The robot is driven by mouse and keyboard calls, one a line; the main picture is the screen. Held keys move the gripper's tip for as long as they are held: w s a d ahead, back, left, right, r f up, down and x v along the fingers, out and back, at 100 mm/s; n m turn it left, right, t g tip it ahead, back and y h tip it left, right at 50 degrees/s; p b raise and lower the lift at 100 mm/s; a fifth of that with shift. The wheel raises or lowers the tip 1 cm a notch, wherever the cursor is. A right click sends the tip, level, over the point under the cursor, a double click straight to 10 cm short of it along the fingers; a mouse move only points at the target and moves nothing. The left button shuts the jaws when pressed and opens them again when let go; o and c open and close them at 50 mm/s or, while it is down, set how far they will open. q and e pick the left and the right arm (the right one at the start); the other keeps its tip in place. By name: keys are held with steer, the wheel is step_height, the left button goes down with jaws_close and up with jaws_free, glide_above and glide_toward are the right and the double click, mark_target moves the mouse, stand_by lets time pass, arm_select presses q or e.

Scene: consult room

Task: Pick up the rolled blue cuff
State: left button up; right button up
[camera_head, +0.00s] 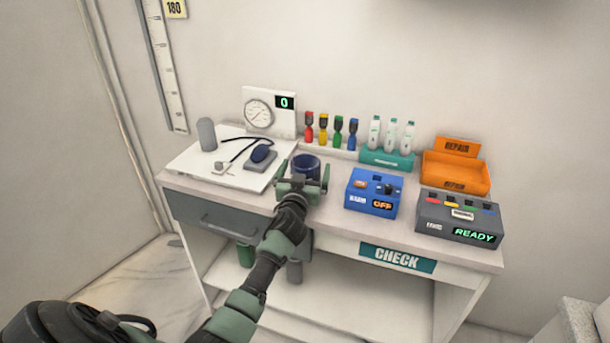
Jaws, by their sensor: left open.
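The rolled blue cuff (306,161) is a short, dark blue upright roll with an open top, near the front edge of the desk, left of centre. My left gripper (303,177) is open in front of it, with one finger to each side. The gripper hides the lower part of the cuff. I cannot tell whether the fingers touch it. My right gripper is not in view.
A white board (205,162) with a grey cylinder and a dark blue bulb lies to the left. A gauge panel (280,111) stands behind. A blue box (371,196), a dark grey box (455,222) and an orange bin (455,174) stand to the right.

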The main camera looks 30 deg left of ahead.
arm_select(q)
steer(key=c, duration=1.2)
steer(key=shift+c, duration=1.4)
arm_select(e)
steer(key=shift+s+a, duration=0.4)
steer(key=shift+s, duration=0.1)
arm_select(q)
steer(key=shift+r, duration=0.1)
